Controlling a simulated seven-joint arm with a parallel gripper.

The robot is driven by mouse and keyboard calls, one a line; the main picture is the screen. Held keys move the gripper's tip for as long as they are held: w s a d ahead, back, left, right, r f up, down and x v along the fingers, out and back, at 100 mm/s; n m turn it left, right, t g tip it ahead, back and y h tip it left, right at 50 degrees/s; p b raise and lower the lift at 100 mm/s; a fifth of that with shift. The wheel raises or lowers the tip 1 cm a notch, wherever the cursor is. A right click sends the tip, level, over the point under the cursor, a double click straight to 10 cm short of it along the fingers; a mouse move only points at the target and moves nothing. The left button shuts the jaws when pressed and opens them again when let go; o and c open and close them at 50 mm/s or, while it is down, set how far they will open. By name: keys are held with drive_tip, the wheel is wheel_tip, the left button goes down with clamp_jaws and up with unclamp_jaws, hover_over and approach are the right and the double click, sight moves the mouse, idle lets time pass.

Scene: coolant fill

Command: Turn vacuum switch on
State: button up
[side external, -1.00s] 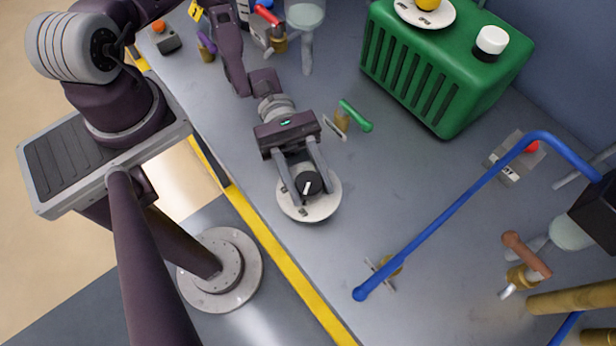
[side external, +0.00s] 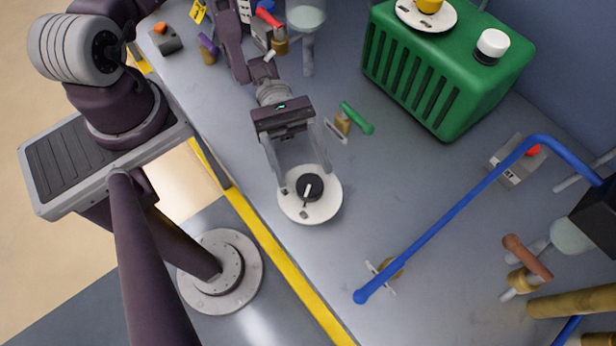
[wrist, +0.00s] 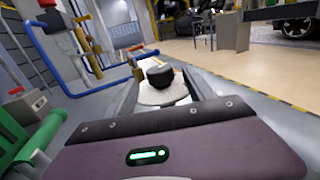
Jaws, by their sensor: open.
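A black rotary knob with a white pointer line (side external: 309,187) sits on a round white plate (side external: 320,212) near the table's front edge. The knob also shows in the wrist view (wrist: 159,75), on its white plate (wrist: 165,97). My gripper (side external: 303,180) is open and empty, its fingers reaching towards the knob. In the side external view the knob lies just past the fingertips, apart from them as far as I can see. Its pointer points up and slightly right. Which switch is the vacuum one cannot be read from any label.
A green-handled valve (side external: 356,117) stands close to the right of my gripper. A green ribbed box (side external: 440,75) with a white cap (side external: 492,44) stands at the back. A long blue pipe (side external: 450,215) crosses the right side. The table between the plate and the pipe is clear.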

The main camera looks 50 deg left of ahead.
drive_tip(key=v, duration=0.2)
drive_tip(key=shift+w+a, duration=0.1)
drive_tip(key=shift+a, duration=0.2)
drive_tip(key=shift+a+r, duration=0.1)
drive_tip(key=shift+a, duration=0.15)
drive_tip(key=s+a+r+m+t+y, duration=0.2)
drive_tip(key=a+r+m+t+y, duration=0.3)
drive_tip(key=r, duration=0.4)
drive_tip(key=s+a+r+m+t+y, duration=0.1)
drive_tip(key=a+r+m+t+y, duration=0.2)
drive_tip(key=r+y, duration=0.4)
drive_tip(key=s+a+r+m+t+y, duration=0.2)
drive_tip(key=a+r+m+t+y, duration=0.25)
drive_tip(key=r, duration=0.55)
drive_tip(key=n+g, duration=0.7)
drive_tip(key=n, duration=0.1)
hover_over(310, 185)
wheel_tip(310, 185, down, 16)
drive_tip(key=shift+a+f, duration=0.1)
drive_tip(key=shift+f, duration=0.05)
drive_tip(key=shift+y, duration=0.25)
wheel_tip(310, 185, down, 8)
drive_tip(key=shift+r, duration=0.1)
drive_tip(key=c, duration=1.4)
